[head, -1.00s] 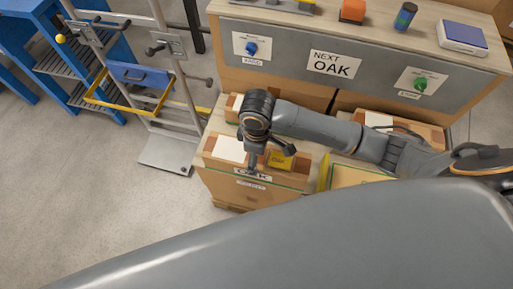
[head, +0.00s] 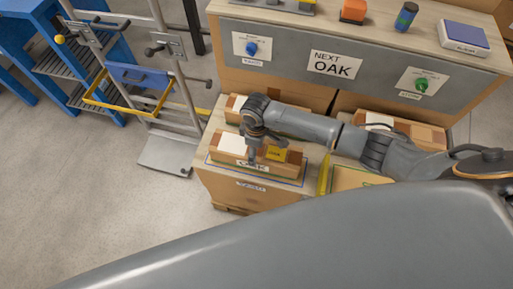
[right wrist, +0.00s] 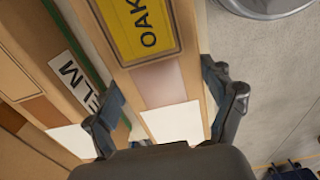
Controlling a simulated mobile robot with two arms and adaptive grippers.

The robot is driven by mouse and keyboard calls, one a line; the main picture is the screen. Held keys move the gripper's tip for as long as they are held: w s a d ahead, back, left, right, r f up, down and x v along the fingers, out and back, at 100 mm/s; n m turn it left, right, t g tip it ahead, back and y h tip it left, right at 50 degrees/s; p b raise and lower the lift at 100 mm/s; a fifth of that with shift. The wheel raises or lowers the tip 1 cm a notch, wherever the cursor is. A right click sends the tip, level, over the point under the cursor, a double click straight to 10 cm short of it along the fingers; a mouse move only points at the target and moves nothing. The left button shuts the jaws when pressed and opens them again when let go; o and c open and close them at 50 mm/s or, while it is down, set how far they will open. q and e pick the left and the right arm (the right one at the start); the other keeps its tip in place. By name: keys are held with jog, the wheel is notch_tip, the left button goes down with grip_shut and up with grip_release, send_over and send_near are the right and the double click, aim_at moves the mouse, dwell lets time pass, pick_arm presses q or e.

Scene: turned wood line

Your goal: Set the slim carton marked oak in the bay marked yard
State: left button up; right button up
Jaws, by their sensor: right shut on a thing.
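The slim carton marked oak (head: 287,167) is brown, with a yellow OAK label on top and a white label on its front. It also shows in the right wrist view (right wrist: 150,45). My right gripper (head: 254,152) is shut on it, one finger on each long side, in the right wrist view too (right wrist: 168,108). The carton is over the bay marked yard (head: 228,178), a blue-outlined wooden top with a YARD sign on its front. I cannot tell whether its underside touches that top. My left gripper is not in view.
Another carton (head: 232,104) lies behind, partly hidden by my arm; a carton marked elm (right wrist: 40,85) shows in the right wrist view. A NEXT OAK sign (head: 334,65) is on the bench front. A hand truck (head: 165,150) stands left; floor at lower left is clear.

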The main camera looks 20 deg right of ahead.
jog(key=o, duration=1.4)
jog(key=shift+f, duration=0.1)
notch_tip(320, 180, up, 12)
jog(key=shift+r+p, duration=0.15)
jog(key=shift+p, duration=0.2)
